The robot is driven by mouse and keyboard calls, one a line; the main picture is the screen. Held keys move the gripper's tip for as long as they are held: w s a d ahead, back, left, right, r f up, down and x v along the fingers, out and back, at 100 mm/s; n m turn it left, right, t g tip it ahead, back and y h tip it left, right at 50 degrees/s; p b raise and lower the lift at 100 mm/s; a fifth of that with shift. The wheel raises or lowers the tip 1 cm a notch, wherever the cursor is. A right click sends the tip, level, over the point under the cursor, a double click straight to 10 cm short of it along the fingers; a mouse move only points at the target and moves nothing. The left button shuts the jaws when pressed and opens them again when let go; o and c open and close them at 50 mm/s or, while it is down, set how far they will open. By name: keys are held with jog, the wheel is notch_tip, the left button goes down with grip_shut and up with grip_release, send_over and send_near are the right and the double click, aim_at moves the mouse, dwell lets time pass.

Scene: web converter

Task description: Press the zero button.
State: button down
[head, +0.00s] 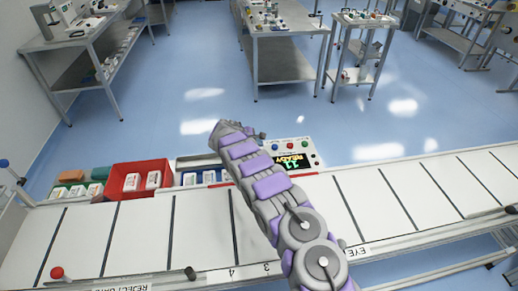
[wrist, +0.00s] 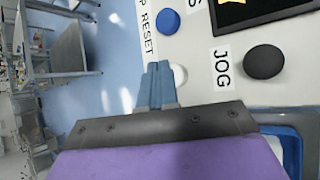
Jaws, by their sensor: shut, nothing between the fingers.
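A pale control panel (head: 300,150) with a lit display reading READY and 11 stands behind the conveyor in the head view. In the wrist view it fills the upper right (wrist: 215,75). A white round button (wrist: 181,75) is partly hidden behind my fingers. A blue button (wrist: 168,21) is above it, near a RESET label. A black button (wrist: 264,62) beside a JOG label is to the right. I read no zero label. My gripper (wrist: 158,68) is shut and empty, its tips overlapping the white button's left edge in view; contact cannot be told. In the head view my gripper (head: 262,135) is beside the panel's left end.
A white conveyor bed (head: 400,205) with dark cross lines runs across the front under my arm. A red bin (head: 125,180) with white packs stands left of the panel. Benches (head: 285,60) and a trolley (head: 357,55) stand farther back. Blue floor between is clear.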

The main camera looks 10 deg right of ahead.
jog(key=shift+f, duration=0.6)
dwell(0.8)
jog(key=shift+r, duration=0.2)
jog(key=shift+r+p, duration=0.35)
jog(key=shift+r, duration=0.5)
jog(key=shift+r, duration=0.1)
jog(key=shift+r+p, duration=1.3)
jog(key=shift+r, duration=1.1)
